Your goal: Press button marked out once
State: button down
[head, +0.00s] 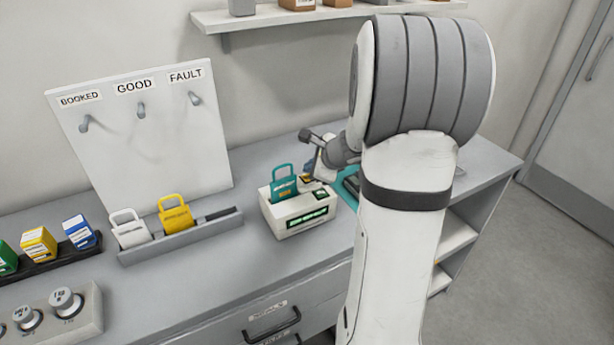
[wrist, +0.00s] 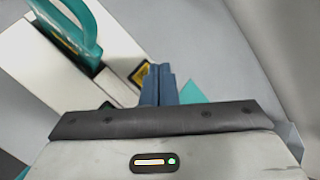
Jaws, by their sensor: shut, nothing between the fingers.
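A second dark patch (wrist: 107,105) is partly hidden by my gripper. I cannot read which is marked out, or tell whether the fingertips touch anything. In the head view, my arm partly hides the gripper.
A white board (head: 150,150) with hooks labelled BOOKED, GOOD and FAULT leans at the back. A grey rack (head: 185,238) holds a white and a yellow tag. A teal item (head: 346,184) lies behind my arm.

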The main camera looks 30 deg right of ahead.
jog(key=shift+r, duration=0.1)
notch_tip(320, 180, up, 5)
jog(key=p, duration=0.4)
dwell(0.8)
